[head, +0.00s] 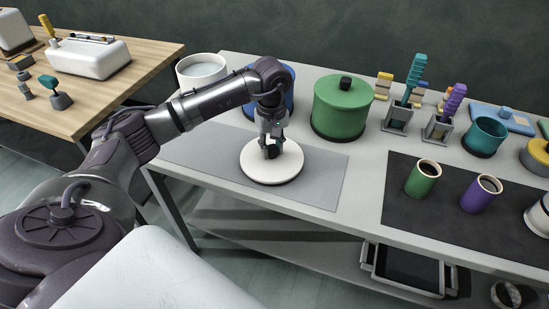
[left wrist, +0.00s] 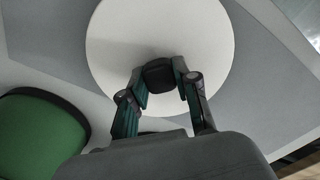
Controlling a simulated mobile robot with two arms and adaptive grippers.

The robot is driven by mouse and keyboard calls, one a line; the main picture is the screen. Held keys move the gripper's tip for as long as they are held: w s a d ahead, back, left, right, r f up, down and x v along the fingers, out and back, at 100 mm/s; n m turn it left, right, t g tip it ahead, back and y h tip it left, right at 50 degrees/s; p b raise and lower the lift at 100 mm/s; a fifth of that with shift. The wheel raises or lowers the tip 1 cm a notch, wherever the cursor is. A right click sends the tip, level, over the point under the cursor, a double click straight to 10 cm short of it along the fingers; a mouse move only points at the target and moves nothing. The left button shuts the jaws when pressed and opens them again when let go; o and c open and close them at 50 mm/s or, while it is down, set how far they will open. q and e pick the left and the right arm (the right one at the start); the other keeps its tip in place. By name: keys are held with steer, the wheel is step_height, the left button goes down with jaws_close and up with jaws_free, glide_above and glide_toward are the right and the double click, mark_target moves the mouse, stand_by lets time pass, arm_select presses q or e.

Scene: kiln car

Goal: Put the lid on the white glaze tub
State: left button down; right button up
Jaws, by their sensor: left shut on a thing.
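The white lid (head: 272,168) is a round disc with a dark knob, on or just above the grey mat; I cannot tell if it touches. My left gripper (head: 271,148) is shut on the lid's knob. The left wrist view shows the lid (left wrist: 130,40) under the fingers, with the dark knob between the fingertips (left wrist: 163,80). The white glaze tub (head: 202,72) stands at the table's back left corner, open at the top, with pale glaze inside. My right gripper is not in view.
A blue tub (head: 287,98) stands partly hidden behind my left arm. A green lidded tub (head: 341,107) stands right of it. Green (head: 423,179) and purple (head: 480,194) cups stand on a dark mat (head: 410,212). The grey mat (head: 325,180) has free room around the lid.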

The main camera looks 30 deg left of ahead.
arm_select(q)
steer(key=shift+r, duration=0.2)
steer(key=shift+r+p, duration=0.95)
steer(key=shift+r, duration=0.65)
steer(key=shift+r, duration=0.1)
